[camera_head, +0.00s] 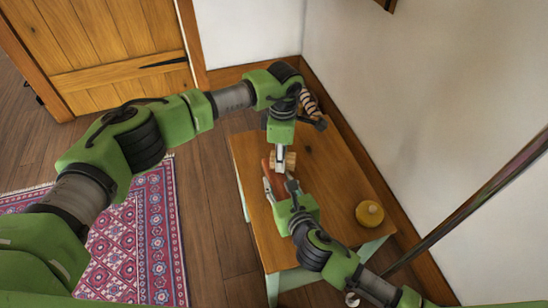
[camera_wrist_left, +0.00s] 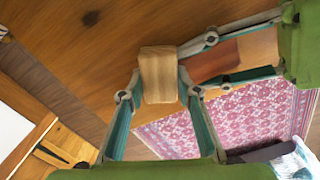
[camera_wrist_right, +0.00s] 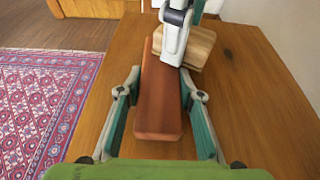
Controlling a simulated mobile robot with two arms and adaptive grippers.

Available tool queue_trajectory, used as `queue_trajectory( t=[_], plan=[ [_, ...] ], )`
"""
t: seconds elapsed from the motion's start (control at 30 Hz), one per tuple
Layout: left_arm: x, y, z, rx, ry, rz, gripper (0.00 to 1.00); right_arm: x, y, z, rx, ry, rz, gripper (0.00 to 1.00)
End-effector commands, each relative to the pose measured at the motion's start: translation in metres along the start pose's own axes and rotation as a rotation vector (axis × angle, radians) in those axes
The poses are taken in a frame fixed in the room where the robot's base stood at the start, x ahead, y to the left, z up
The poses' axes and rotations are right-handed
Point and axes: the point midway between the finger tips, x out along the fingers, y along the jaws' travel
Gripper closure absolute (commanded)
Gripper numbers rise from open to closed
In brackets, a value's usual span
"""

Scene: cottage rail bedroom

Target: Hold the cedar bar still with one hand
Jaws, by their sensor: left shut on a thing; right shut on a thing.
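The cedar bar, reddish brown (camera_wrist_right: 160,95), lies lengthwise between the fingers of my right gripper (camera_wrist_right: 160,98) in the right wrist view. My right gripper (camera_head: 280,184) is shut on it, low over the small wooden table (camera_head: 335,180). A pale wooden block (camera_wrist_left: 158,72) is between the fingertips of my left gripper (camera_wrist_left: 160,92), which is shut on it. The block also shows in the right wrist view (camera_wrist_right: 203,47), at the bar's far end. My left gripper partly hides that end, so I cannot tell whether bar and block touch.
A round yellow object (camera_head: 369,215) stands near the table's right edge. A striped object (camera_head: 310,103) is at the back, partly behind my left arm. A patterned rug (camera_head: 150,240) lies on the floor at left. The table's right middle is clear.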

Motion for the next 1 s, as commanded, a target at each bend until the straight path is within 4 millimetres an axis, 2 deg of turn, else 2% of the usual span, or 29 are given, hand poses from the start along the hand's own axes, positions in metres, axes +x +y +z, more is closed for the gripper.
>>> queue_trajectory(
  t=[0.07, 0.6, 0.8, 1.0],
  plan=[
    [-0.02, 0.002, -0.002, 0.001, 0.001, 0.006, 0.9, 0.0, 0.0, 0.0, 0.0, 0.0, 0.0, 0.89],
    [-0.067, 0.001, -0.002, -0.001, 0.001, 0.004, 0.9, 0.0, 0.0, 0.0, 0.0, 0.001, 0.0, 0.89],
    [-0.079, 0.0, -0.002, -0.001, 0.001, 0.002, 0.9, 0.0, 0.0, 0.0, 0.0, 0.001, 0.0, 0.89],
    [-0.079, 0.0, -0.002, -0.002, 0.001, 0.001, 0.9, 0.0, 0.0, 0.0, 0.0, 0.001, 0.0, 0.89]
  ],
)
